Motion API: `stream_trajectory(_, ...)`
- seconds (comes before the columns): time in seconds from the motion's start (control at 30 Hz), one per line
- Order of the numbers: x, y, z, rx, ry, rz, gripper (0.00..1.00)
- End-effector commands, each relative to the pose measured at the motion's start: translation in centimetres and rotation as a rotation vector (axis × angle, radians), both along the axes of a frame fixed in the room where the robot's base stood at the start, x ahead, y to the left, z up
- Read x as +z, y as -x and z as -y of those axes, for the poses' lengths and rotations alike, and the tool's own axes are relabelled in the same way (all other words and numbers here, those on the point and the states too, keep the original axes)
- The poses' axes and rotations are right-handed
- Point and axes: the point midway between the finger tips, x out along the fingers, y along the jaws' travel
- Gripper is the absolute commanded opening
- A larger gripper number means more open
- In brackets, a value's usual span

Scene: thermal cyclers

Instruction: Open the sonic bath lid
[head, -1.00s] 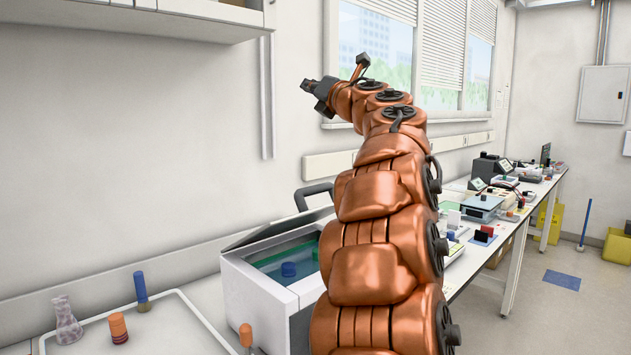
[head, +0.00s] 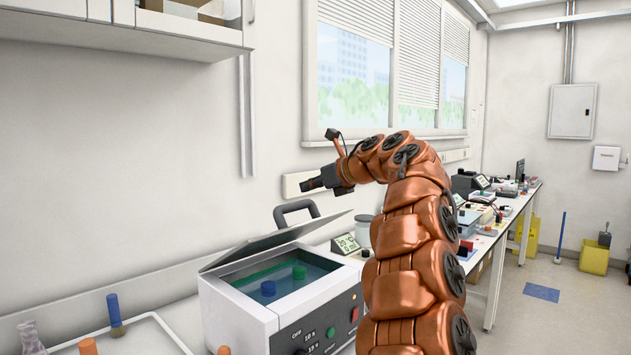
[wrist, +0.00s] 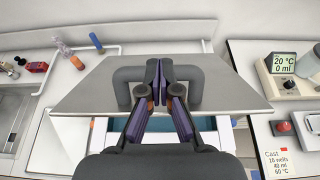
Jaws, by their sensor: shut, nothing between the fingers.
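The sonic bath (head: 238,314) is a white box with a dark control panel (head: 320,330) on its front. Its grey lid (head: 275,242) is tilted partly up, and the blue-green water (head: 285,278) inside shows below it. A dark loop handle (head: 297,206) stands on the lid's raised edge. My gripper (head: 308,184) is shut and empty, above and a little right of the handle in the head view. In the wrist view the closed fingertips (wrist: 158,72) overlap the middle of the handle (wrist: 190,73) over the lid (wrist: 228,92); I cannot tell whether they touch.
The wall is close behind the bath. Bench instruments run along the right. A wall cabinet (head: 150,28) hangs above left.

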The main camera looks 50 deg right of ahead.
Motion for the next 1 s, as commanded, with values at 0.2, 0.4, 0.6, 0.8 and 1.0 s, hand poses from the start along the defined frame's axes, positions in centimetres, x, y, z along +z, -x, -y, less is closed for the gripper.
stream_trajectory(0.2, -1.1, -3.3, 0.1, -0.001, -0.002, 0.000, 0.00)
stream_trajectory(0.4, -1.8, -5.0, 0.1, -0.001, -0.002, 0.001, 0.00)
stream_trajectory(0.6, -2.1, -5.4, 0.1, -0.003, -0.001, 0.002, 0.00)
stream_trajectory(0.8, -2.1, -5.4, 0.1, -0.002, 0.000, 0.002, 0.00)
stream_trajectory(1.0, -2.1, -5.4, 0.1, -0.002, 0.000, 0.002, 0.00)
